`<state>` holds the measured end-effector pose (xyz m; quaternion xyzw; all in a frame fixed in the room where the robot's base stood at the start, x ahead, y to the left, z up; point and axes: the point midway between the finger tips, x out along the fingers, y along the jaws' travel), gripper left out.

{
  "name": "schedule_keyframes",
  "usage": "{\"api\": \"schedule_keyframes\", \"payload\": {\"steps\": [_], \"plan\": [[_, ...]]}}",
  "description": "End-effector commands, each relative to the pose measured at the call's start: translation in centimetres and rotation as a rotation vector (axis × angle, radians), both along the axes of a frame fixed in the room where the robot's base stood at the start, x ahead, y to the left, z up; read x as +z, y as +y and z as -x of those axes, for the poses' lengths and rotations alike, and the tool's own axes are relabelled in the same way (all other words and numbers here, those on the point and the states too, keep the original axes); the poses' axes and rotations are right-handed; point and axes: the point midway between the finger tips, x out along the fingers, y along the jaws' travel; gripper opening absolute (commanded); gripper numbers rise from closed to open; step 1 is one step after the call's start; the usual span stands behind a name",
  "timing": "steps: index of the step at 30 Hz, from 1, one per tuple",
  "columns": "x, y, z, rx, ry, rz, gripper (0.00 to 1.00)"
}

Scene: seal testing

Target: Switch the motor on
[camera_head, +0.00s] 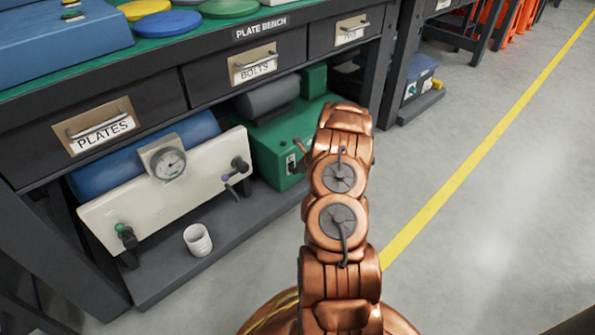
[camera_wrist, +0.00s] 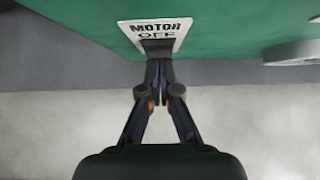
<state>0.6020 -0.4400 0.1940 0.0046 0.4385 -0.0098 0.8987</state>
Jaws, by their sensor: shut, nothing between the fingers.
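The motor is a green housing (camera_head: 278,140) on the low shelf under the bench, and its green face (camera_wrist: 230,25) fills the top of the wrist view. A white plate (camera_wrist: 155,30) on it reads MOTOR and OFF. It also shows small in the head view (camera_head: 292,163), just left of my arm. A dark part, perhaps the switch, sits at the plate's lower edge, partly behind my fingertips. My gripper (camera_wrist: 161,72) is shut and empty, its tips at that edge. I cannot tell whether they touch. In the head view my arm hides the gripper.
A cream panel with a gauge (camera_head: 167,163), a green-knobbed valve (camera_head: 125,234) and another valve (camera_head: 238,166) stands left of the motor. A white cup (camera_head: 197,240) is on the shelf (camera_head: 165,283). Labelled drawers (camera_head: 254,65) hang above. Open floor (camera_head: 480,245) lies to the right.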

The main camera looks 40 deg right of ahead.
Motion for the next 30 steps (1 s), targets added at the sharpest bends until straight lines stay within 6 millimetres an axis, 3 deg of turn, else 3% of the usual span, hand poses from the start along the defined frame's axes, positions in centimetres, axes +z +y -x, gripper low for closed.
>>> {"api": "schedule_keyframes", "payload": {"steps": [16, 30], "plan": [[0.2, -0.6, 0.1, -0.007, -0.017, -0.002, 0.0], [1.8, -0.6, 0.0, -0.009, -0.018, -0.001, 0.0]]}}
